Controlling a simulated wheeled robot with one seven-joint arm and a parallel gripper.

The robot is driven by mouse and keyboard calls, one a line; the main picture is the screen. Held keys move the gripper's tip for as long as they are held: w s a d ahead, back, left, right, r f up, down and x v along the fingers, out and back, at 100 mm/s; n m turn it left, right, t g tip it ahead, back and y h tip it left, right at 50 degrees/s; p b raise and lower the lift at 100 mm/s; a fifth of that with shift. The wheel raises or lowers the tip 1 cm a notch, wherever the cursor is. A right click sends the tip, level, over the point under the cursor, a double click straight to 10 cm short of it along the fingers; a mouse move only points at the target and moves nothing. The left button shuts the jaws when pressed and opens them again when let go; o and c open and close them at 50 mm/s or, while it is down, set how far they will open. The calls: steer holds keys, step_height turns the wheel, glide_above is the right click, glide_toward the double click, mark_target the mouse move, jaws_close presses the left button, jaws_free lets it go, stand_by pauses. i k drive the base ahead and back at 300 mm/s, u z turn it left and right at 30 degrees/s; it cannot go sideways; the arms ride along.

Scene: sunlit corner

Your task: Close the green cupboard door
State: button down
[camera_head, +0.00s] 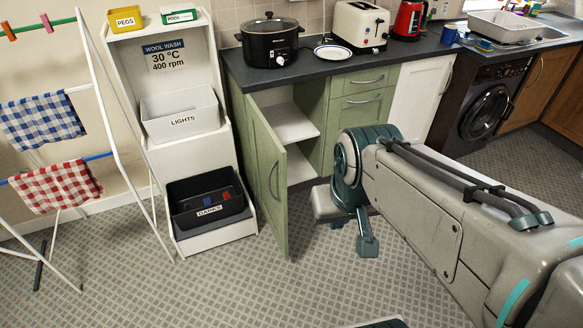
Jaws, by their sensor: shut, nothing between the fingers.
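The green cupboard door (264,178) stands open, swung out from the counter toward the front, with its metal handle (274,180) on the face seen at left. The green cupboard's white inside shelf (289,122) shows through the opening, and the cupboard looks empty where I can see. My gripper (366,245) points down at the end of my arm, to the right of the door and in front of the drawers. It is shut and empty, apart from the door in the picture. My arm hides part of the lower cabinets.
A white laundry rack with a lights bin (181,112) and a darks bin (207,198) stands left of the door. A drying rack (120,100) is farther left. A slow cooker (270,42) and toaster (358,25) sit on the counter. The front floor is clear.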

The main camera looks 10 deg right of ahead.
mark_target(268, 155)
steer(key=z, duration=0.1)
steer(key=i, duration=1)
